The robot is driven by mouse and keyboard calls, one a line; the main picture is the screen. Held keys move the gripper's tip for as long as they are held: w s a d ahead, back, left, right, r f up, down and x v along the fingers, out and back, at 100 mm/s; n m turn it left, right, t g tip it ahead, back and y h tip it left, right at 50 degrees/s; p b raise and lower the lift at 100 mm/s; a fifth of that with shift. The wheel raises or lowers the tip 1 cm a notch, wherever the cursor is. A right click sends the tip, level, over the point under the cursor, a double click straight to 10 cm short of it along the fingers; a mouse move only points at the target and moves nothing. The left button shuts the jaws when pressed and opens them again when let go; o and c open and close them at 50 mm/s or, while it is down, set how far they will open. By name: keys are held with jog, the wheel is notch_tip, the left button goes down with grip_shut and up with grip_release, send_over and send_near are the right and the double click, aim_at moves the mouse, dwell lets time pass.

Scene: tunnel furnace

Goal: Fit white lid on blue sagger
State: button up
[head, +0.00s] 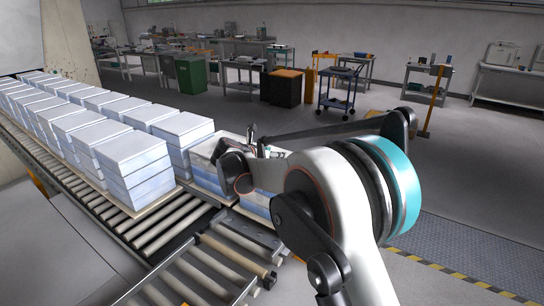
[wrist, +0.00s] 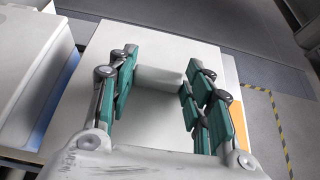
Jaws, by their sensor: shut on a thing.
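The white lid (wrist: 150,38) is a flat square plate that fills the middle of the wrist view. A pale block-like handle (wrist: 158,76) stands on it. My gripper (wrist: 158,92) has its green finger pads on either side of this handle and is shut on it. In the head view my gripper (head: 238,170) is at the near right end of the rows, largely hidden by my arm. A blue sagger (head: 256,208) shows partly below it. The lid hides what lies under it in the wrist view, so I cannot tell whether it touches the sagger.
Rows of lidded blue-and-white sagger stacks (head: 130,165) stand on boards on the roller conveyor (head: 130,232) to the left. One stack (wrist: 35,75) is close beside the lid. A short roller section (head: 215,262) lies in front. Open floor lies to the right.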

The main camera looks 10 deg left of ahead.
jog(key=shift+f+b, duration=0.45)
jog(key=shift+f, duration=0.2)
dwell(0.5)
jog(key=o, duration=1.6)
jog(key=shift+c, duration=0.2)
jog(key=shift+s, duration=0.1)
jog(key=v, duration=1.1)
jog(key=shift+s+r, duration=0.3)
